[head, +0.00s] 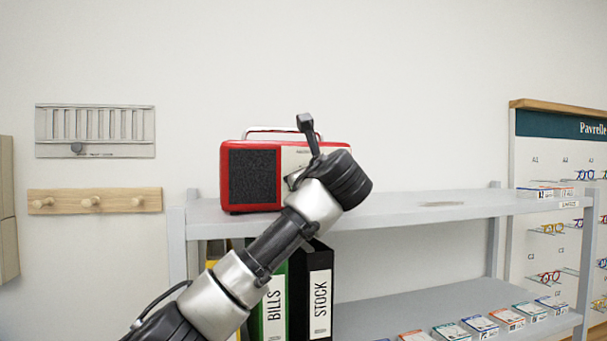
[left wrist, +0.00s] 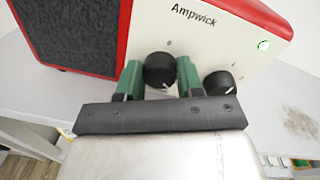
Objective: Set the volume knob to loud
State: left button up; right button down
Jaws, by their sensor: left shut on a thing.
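The red radio (head: 252,178) with a dark speaker grille stands on the upper shelf; its cream front reads "Ampwick" in the left wrist view (left wrist: 72,30). My left gripper (left wrist: 160,75) has its green fingers on either side of a round black knob (left wrist: 159,66) and is shut on it. A "0" is printed above this knob. Its white pointer mark seems to point down and right. A second black knob (left wrist: 217,82) sits to its right, partly behind a finger. I cannot read which is the volume knob. In the head view, my left wrist hides the knobs.
The grey shelf (head: 430,208) is mostly clear right of the radio. Binders (head: 320,290) stand below it. A peg rail (head: 110,201) and a slotted panel (head: 100,125) hang at left; an eyewear display (head: 560,125) stands at right.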

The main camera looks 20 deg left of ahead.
pick_arm(q)
jog(key=m+p, duration=0.1)
jog(key=m, duration=0.1)
jog(key=m+p, duration=0.1)
jog(key=m, duration=0.1)
jog(key=m+p, duration=0.1)
jog(key=m, duration=0.1)
jog(key=shift+d+f+y, duration=0.1)
jog(key=shift+f+y, duration=0.15)
jog(key=shift+y, duration=0.05)
jog(key=m, duration=0.2)
jog(key=shift+f+m+p, duration=0.1)
jog(key=shift+m+p, duration=0.25)
jog(key=shift+m, duration=1.45)
jog(key=o, duration=0.9)
jog(key=shift+w, duration=0.1)
